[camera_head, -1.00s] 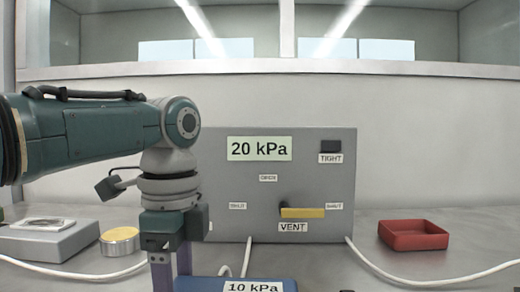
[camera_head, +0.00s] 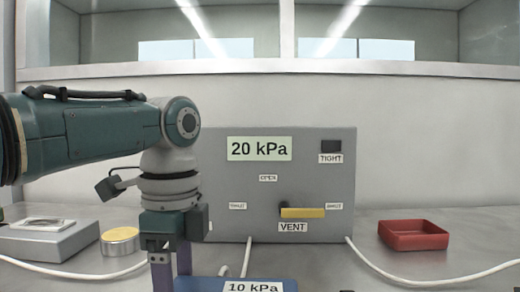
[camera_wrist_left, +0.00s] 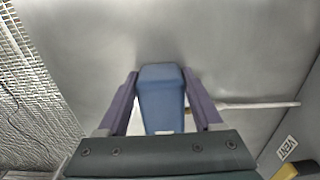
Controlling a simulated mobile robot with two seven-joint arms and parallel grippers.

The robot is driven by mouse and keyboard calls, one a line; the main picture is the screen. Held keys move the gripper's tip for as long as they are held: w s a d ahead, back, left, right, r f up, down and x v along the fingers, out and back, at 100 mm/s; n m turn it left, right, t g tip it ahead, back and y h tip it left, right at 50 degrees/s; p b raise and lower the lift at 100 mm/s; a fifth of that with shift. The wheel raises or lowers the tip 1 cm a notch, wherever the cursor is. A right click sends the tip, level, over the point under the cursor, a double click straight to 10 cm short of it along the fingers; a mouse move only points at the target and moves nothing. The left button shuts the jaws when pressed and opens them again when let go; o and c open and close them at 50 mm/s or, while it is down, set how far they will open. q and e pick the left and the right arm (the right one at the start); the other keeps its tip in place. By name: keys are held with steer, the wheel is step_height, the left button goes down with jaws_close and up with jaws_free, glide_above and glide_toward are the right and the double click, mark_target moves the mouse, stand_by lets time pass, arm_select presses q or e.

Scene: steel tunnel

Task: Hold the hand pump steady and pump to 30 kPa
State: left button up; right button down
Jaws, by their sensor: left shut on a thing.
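The blue hand pump (camera_head: 212,286) shows at the bottom edge of the head view with a 10 kPa label, mostly cut off below. My left gripper (camera_head: 171,280) reaches down at its left end. In the left wrist view, the blue pump part (camera_wrist_left: 162,92) sits between the two purple fingers of my left gripper (camera_wrist_left: 162,100), which is shut on it. The grey panel (camera_head: 225,195) behind has a display (camera_head: 259,149) reading 20 kPa. Its yellow VENT handle (camera_head: 303,213) lies level, pointing right.
A red tray (camera_head: 413,235) stands at the right. White hoses (camera_head: 395,276) run over the steel bench. A dark window (camera_head: 331,146) sits above the TIGHT label.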

stand_by(0.4)
steer(key=d, duration=0.2)
steer(key=shift+d, duration=0.35)
steer(key=shift+a, duration=4.35)
steer(key=shift+a, duration=0.1)
steer(key=shift+a, duration=1.35)
steer(key=shift+d, duration=1.4)
